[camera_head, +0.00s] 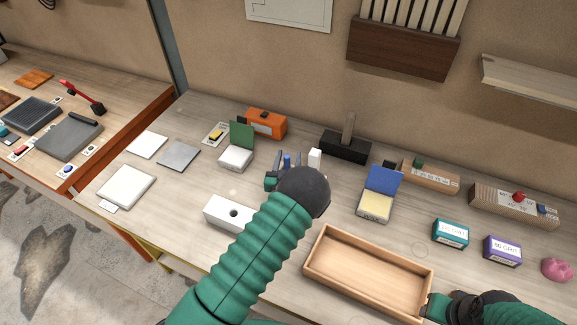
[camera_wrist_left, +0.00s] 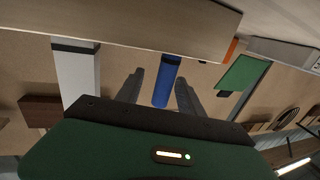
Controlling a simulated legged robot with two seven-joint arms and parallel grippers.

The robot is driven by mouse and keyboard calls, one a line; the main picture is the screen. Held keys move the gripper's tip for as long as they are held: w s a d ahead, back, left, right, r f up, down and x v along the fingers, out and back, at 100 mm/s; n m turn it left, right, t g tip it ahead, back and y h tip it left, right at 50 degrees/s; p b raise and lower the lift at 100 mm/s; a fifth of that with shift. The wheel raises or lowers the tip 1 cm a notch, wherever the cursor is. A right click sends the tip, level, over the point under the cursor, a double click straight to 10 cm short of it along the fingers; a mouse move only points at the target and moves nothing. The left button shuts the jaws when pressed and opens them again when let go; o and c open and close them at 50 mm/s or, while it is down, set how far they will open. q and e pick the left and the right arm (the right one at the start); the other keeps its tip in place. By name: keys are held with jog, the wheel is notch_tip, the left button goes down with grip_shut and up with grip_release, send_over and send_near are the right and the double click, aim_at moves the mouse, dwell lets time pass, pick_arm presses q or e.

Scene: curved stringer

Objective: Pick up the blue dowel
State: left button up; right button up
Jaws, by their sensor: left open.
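The blue dowel (camera_wrist_left: 167,82) shows in the left wrist view between the two fingers of my left gripper (camera_wrist_left: 160,77), with a visible gap on each side. In the head view only a small blue part of the dowel (camera_head: 287,160) shows, just beyond the dark round wrist. My left gripper (camera_head: 280,169) is open around it there, partly hidden by my arm. Whether the dowel stands in something cannot be seen. My right gripper (camera_head: 435,306) is at the bottom right, by the wooden tray; its fingers are not clear.
A white upright block (camera_head: 315,159) stands close to the right of the dowel. A white block with a hole (camera_head: 230,213) lies to the left of my forearm. An open wooden tray (camera_head: 318,276) lies in front. A green-lidded box (camera_head: 237,157) and a blue-lidded box (camera_head: 376,205) stand nearby.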

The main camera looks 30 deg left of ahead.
pick_arm(q)
jog(key=shift+w+a, duration=0.65)
jog(key=shift+w, duration=0.3)
jog(key=shift+d, duration=0.3)
jog(key=c, duration=0.9)
jog(key=shift+a, duration=0.1)
grip_shut()
jog(key=shift+a, duration=0.1)
